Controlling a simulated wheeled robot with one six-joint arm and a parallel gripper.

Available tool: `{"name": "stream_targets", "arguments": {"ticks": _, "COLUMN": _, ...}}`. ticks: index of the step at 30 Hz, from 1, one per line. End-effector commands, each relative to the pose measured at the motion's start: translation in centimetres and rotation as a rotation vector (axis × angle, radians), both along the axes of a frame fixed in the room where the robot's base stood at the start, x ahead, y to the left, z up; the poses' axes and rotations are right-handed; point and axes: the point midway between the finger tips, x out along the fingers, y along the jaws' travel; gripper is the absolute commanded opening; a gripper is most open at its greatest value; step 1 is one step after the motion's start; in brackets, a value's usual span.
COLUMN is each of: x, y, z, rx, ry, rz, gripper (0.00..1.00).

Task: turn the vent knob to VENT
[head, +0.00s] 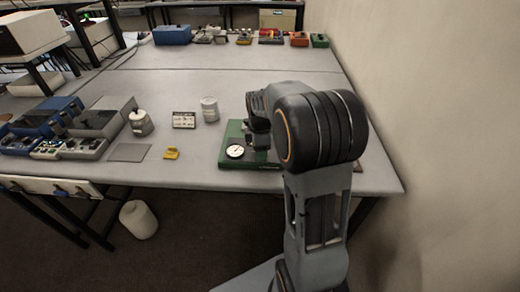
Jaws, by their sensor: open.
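A green base (226,160) stands near the front edge of the table, right of the middle. A round white dial gauge (235,152) with a dark needle sits at its front left. My arm comes in from the right and covers much of the base. My gripper (259,140) is over the base, just right of the gauge, and is open. It is small and dark here, and its fingertips are hard to make out. I cannot make out the vent knob or its VENT mark. I cannot tell whether the gripper touches anything.
Left of the base are a white ribbed jar (209,109), a small label card (184,120), a yellow piece (171,154) and a grey canister (140,122). Blue and grey boxes (100,118) fill the left end. A wall (420,110) rises at right. The table middle (190,75) is clear.

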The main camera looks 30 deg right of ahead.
Motion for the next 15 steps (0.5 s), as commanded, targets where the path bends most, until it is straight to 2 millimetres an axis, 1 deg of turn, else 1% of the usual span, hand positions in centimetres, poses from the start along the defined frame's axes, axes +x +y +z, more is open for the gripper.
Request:
{"name": "stream_targets", "arguments": {"ticks": 10, "x": -0.01, "y": 0.00, "z": -0.26, "rx": 0.000, "ry": 0.000, "rz": 0.000, "gripper": 0.55}}
{"name": "stream_targets", "arguments": {"ticks": 15, "x": -0.01, "y": 0.00, "z": -0.25, "rx": 0.000, "ry": 0.000, "rz": 0.000, "gripper": 0.38}}
